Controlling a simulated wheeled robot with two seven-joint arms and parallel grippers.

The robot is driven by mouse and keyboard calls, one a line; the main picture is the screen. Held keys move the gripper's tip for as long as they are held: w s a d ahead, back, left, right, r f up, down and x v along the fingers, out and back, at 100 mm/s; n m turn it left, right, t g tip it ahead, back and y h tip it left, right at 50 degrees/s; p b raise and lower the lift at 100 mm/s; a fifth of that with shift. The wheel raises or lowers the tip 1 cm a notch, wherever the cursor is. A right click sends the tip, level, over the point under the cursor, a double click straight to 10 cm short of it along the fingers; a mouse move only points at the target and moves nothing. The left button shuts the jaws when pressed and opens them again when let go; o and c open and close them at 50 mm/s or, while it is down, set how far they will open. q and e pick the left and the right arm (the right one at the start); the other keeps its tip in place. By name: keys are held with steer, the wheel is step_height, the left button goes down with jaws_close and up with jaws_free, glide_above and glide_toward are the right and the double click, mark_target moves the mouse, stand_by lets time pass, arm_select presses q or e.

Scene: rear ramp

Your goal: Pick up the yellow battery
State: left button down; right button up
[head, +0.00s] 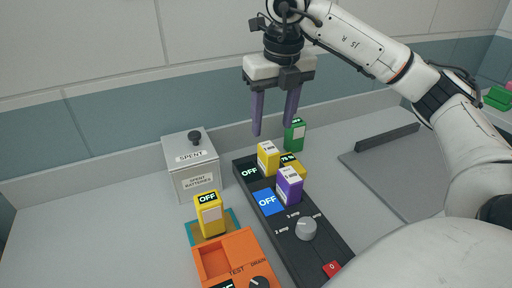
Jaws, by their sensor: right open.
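A yellow battery (267,158) with a white label stands upright at the back of the black charger (323,254). My left gripper is out of view.
A purple battery (289,186) stands on the charger, with a yellow "78 %" piece (292,164) behind it. A green block (294,135) stands farther back. A grey "SPENT" box (192,176) and an orange tester (234,256) are at left. Counter at far left is clear.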

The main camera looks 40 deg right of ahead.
mark_target(269, 147)
step_height(269, 147, down, 4)
steer(key=shift+d+r, duration=0.1)
steer(key=shift+r, duration=0.1)
steer(key=shift+w+f, duration=0.2)
steer(key=shift+f, duration=0.7)
steer(key=shift+w+f, duration=0.15)
steer(key=shift+f, duration=0.7)
steer(key=shift+w+f, duration=0.2)
steer(key=shift+f, duration=0.7)
jaws_close()
